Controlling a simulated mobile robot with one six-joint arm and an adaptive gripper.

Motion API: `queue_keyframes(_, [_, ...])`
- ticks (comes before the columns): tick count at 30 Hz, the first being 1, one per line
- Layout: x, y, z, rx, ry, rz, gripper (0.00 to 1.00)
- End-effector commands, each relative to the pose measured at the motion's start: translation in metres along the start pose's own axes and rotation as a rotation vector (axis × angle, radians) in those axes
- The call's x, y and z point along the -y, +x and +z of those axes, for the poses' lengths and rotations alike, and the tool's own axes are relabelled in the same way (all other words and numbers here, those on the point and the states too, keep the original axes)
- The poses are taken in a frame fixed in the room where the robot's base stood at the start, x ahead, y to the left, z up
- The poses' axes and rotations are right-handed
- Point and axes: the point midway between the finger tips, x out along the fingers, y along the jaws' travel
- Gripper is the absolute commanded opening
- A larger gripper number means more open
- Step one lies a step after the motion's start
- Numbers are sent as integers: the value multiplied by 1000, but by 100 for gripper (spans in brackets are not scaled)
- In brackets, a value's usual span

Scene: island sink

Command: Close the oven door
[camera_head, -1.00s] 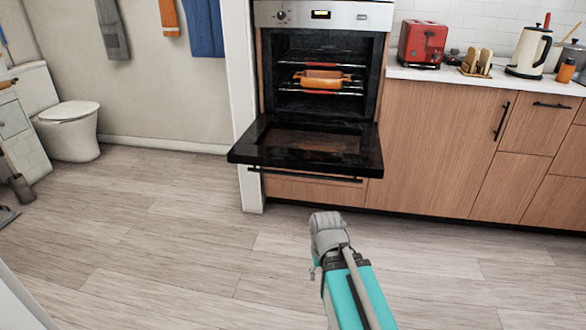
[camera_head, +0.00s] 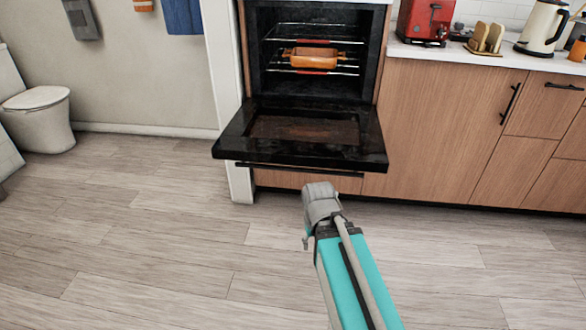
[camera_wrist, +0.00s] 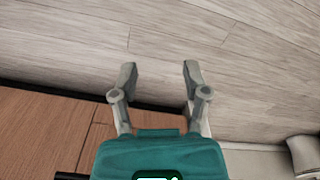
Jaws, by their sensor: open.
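The oven door (camera_head: 300,150) is folded down, hanging open and roughly level, with its dark inner side facing up. A dark bar handle (camera_head: 300,170) runs along its front edge. The oven cavity (camera_head: 315,80) above it is open to view, with an orange dish (camera_head: 312,58) on a rack inside. My gripper (camera_wrist: 158,75) is open and empty in the wrist view, with floor behind its two fingers. In the head view my gripper (camera_head: 318,192) is in front of the door and below its edge in the picture, apparently not touching it.
Wooden cabinets (camera_head: 440,130) with a counter stand right of the oven. A red toaster (camera_head: 425,20) and a kettle (camera_head: 543,25) are on the counter. A white wall end (camera_head: 226,80) borders the oven's left. A toilet (camera_head: 38,115) is far left. The floor (camera_head: 150,240) in front is clear.

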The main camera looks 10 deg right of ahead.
Motion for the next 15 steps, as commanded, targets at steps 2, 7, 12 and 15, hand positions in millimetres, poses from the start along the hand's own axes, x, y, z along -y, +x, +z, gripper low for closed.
queue_keyframes(2, [0, 0, 0, 0, 0, 0, 60])
queue_keyframes(7, [0, 0, 0, 0, 0, 0, 60])
queue_keyframes(12, [0, 2, -2, 0, -3, 13, 60])
queue_keyframes(15, [-2, 8, -8, -1, -10, 47, 60])
